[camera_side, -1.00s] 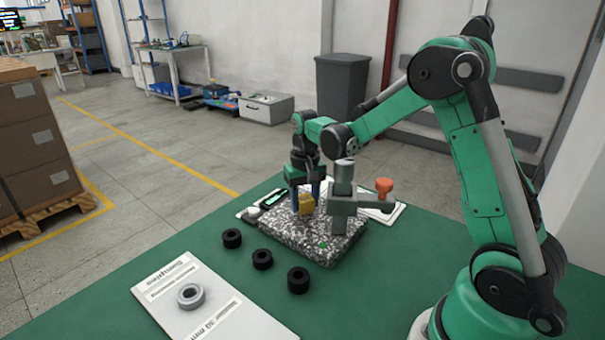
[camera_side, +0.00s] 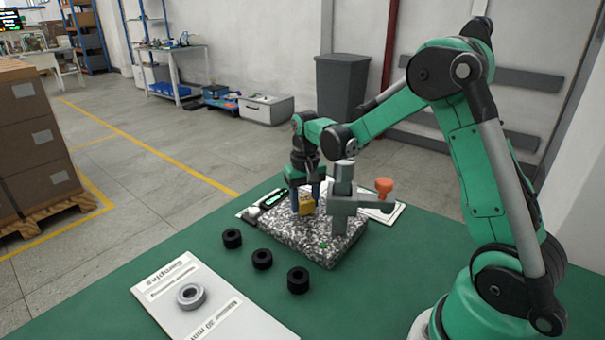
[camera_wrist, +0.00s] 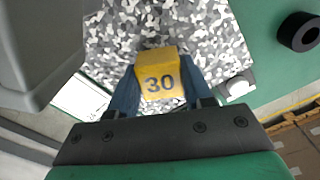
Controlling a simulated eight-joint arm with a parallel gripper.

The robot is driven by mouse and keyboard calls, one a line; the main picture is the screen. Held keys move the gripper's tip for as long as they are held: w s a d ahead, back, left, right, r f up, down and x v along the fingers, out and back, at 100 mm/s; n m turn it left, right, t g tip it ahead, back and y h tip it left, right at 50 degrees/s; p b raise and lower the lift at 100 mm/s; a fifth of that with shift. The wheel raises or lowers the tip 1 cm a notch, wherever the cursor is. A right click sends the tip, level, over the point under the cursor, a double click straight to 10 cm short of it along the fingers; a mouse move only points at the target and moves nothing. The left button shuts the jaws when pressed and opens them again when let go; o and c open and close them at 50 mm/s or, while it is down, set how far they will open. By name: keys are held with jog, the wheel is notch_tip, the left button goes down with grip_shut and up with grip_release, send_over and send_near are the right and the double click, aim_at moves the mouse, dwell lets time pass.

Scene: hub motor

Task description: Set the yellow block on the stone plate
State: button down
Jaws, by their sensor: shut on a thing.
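The yellow block (camera_side: 306,205), marked 30 in the wrist view (camera_wrist: 160,78), is between the fingers of my gripper (camera_side: 307,200). The gripper is shut on it, with blue fingers at both sides in the wrist view (camera_wrist: 158,88). The speckled stone plate (camera_side: 300,239) lies on the green table, and the block is over its back part; it also fills the upper wrist view (camera_wrist: 205,30). I cannot tell whether the block's underside touches the plate.
A grey stand (camera_side: 343,205) with an orange knob (camera_side: 384,187) rises from the plate right beside my gripper. Several black rings (camera_side: 262,259) lie in front of the plate. A silver ring (camera_side: 190,295) lies on a white sheet (camera_side: 240,322) at front left.

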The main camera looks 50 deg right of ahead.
jog(key=shift+f, duration=0.5)
dwell(0.3)
dwell(0.4)
grip_release()
jog(key=shift+r, duration=0.1)
jog(key=shift+r, duration=3.45)
